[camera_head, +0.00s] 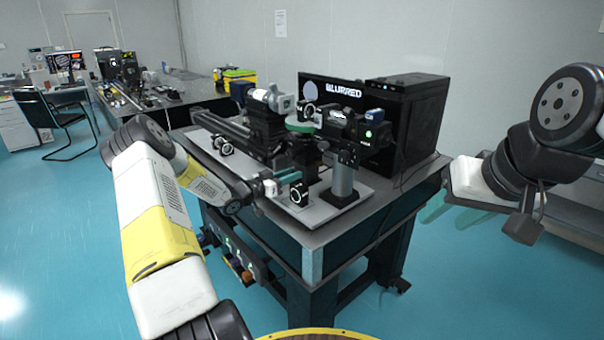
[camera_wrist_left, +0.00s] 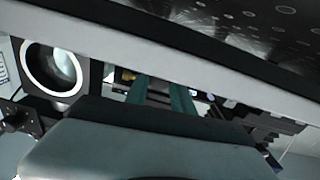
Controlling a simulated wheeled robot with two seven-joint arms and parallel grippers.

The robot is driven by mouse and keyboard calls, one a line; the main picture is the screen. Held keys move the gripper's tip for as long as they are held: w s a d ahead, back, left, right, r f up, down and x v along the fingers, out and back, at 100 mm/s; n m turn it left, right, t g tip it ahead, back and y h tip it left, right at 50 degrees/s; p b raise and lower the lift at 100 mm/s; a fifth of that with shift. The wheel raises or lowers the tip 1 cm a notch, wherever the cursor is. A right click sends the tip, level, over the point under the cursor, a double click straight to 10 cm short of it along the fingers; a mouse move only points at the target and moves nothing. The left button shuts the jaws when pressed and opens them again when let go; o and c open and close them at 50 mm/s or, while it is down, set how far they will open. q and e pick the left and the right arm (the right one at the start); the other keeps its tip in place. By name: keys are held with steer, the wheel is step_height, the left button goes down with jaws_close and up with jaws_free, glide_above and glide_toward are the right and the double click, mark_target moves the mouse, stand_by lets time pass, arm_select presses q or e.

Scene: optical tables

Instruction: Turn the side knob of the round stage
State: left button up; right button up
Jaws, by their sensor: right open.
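The round stage (camera_head: 300,126), a disc with a green rim, sits on a black mount among the optics on the table. A small dark knob-like part (camera_head: 323,145) shows at its right side; I cannot tell if it is the side knob. My left gripper (camera_head: 290,177) is in front of and below the stage, its teal fingers pointing right. In the left wrist view the fingers (camera_wrist_left: 165,92) stand apart with a gap between them, and I see nothing held. Contact with the stage cannot be told. My right gripper (camera_head: 452,208) is open and empty, off the table's right side.
The optical table (camera_head: 318,238) carries a light breadboard (camera_head: 318,212), a silver post (camera_head: 343,180), small black mounts (camera_head: 299,193) and a black computer case (camera_head: 412,110). Optics crowd the left gripper. A second table (camera_head: 195,92) and a chair (camera_head: 55,115) stand further back left.

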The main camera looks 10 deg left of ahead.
arm_select(q)
jaws_close()
steer(key=shift+m, duration=0.4)
steer(key=o, duration=0.6)
jaws_free()
steer(key=v, duration=0.7)
steer(key=shift+s+a, duration=0.25)
steer(key=shift+s, duration=0.1)
